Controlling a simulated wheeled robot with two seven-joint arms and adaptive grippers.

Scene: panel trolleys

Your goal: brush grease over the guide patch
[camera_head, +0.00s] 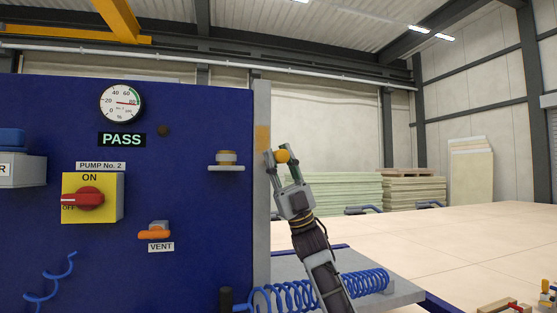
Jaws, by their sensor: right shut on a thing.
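The guide patch (262,138) is a tan-orange area on the upper part of a grey upright post (262,220) at the right edge of the blue panel. My right gripper (279,154) is raised beside the post, just right of and slightly below the patch. It is shut on a small orange, rounded thing (283,156), which seems to be part of the brush. The bristles cannot be made out, and I cannot tell whether they touch the patch. A small pot with a yellowish top (226,157) stands on a grey shelf (226,168) left of the post. My left gripper is not in view.
The blue panel (195,200) carries a gauge (121,103), a PASS display (122,140), a red pump switch (88,198) and an orange vent lever (155,234). A coiled blue hose (370,281) lies low behind my right arm.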

